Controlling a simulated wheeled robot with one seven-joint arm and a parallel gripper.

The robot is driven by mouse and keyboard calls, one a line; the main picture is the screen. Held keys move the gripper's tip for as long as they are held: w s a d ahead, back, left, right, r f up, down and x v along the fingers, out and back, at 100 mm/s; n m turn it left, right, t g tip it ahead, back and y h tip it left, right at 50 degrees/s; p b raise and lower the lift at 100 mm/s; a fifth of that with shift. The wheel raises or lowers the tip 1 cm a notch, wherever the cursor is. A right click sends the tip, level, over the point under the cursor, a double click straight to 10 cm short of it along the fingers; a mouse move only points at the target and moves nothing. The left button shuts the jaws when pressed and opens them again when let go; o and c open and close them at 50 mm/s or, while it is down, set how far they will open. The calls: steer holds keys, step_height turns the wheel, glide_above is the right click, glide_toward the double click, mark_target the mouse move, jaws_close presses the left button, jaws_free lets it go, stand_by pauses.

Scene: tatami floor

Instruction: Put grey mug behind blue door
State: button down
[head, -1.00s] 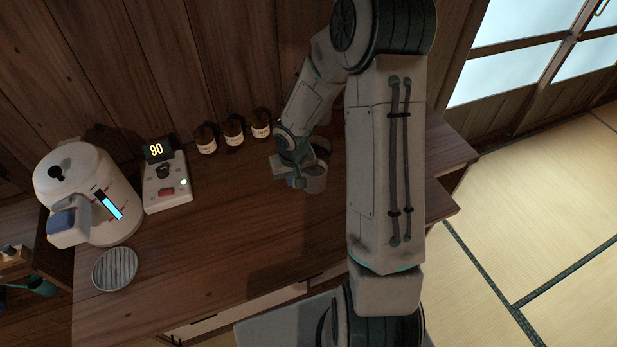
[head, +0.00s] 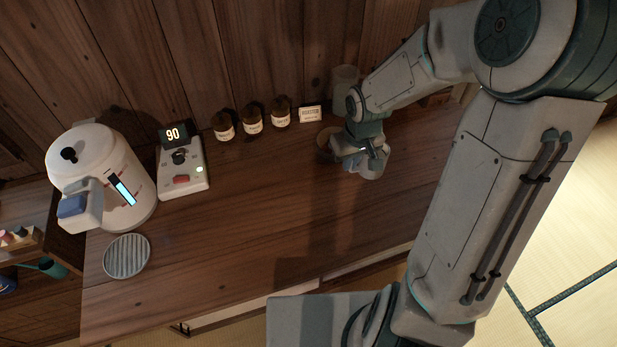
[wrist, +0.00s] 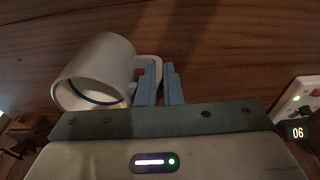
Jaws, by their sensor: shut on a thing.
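The grey mug (head: 373,166) is at my gripper (head: 362,152), above or on the right part of the wooden counter; the gap beneath it is unclear. In the wrist view the mug (wrist: 98,72) lies tilted to the left of the fingers, its open rim facing down-left. The blue fingers of my gripper (wrist: 160,86) are shut on the mug's handle. In the head view my gripper partly covers the mug. No blue door shows in either view.
The wooden counter (head: 250,225) has a white kettle (head: 100,175), a device reading 90 (head: 183,170) and a round grille (head: 127,256) at left. Small brown jars (head: 252,122) and a card (head: 310,114) stand along the back. Its middle is clear. Pale drawer fronts (head: 225,313) show below.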

steer(key=shift+w+a+f+b, duration=0.2)
steer(key=shift+w+a+f, duration=0.3)
steer(key=shift+a+f, duration=1.3)
steer(key=shift+w+a+f+b, duration=0.15)
steer(key=shift+w+a+f, duration=0.3)
steer(key=shift+a+f, duration=1.35)
steer(key=shift+w+a+f+b, duration=0.2)
steer(key=shift+w+a+f, duration=0.3)
steer(key=shift+a+f, duration=1.3)
steer(key=c, duration=2)
jaws_free()
steer(key=shift+f, duration=0.15)
steer(key=o, duration=0.4)
